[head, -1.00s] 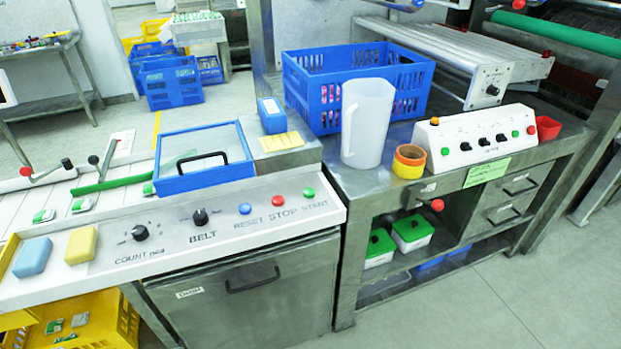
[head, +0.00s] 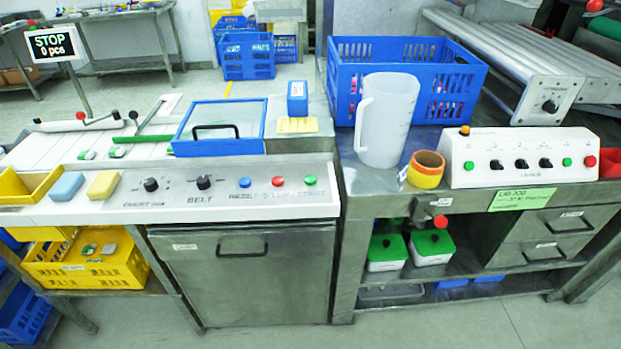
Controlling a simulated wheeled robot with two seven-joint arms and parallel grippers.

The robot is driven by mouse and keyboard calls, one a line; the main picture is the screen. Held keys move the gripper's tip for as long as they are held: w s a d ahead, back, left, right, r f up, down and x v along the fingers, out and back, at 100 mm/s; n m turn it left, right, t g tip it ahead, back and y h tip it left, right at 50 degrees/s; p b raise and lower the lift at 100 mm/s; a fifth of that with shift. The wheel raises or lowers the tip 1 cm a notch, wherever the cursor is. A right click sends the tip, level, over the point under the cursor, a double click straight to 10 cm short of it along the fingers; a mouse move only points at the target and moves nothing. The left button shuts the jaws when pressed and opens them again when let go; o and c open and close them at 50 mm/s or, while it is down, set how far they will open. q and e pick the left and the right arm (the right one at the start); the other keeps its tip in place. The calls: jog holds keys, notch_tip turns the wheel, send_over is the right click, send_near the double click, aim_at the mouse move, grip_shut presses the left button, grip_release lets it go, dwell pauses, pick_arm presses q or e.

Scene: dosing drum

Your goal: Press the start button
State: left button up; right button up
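The green start button (head: 310,180) sits at the right end of the sloped white control panel (head: 230,211), above the printed word START. The red stop button (head: 278,182) and the blue reset button (head: 244,182) are to its left. Further left are two black knobs, the belt knob (head: 204,182) and the count knob (head: 151,185). A display (head: 52,45) at the upper left reads STOP, 0 pcs. Neither of my grippers shows in the head view.
A blue-framed lid (head: 219,149) with a black handle lies behind the panel. A yellow sponge (head: 103,185) and a blue sponge (head: 66,187) rest at the panel's left. On the right bench stand a clear jug (head: 387,125), an orange-yellow tape roll (head: 426,170) and another white control box (head: 520,158).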

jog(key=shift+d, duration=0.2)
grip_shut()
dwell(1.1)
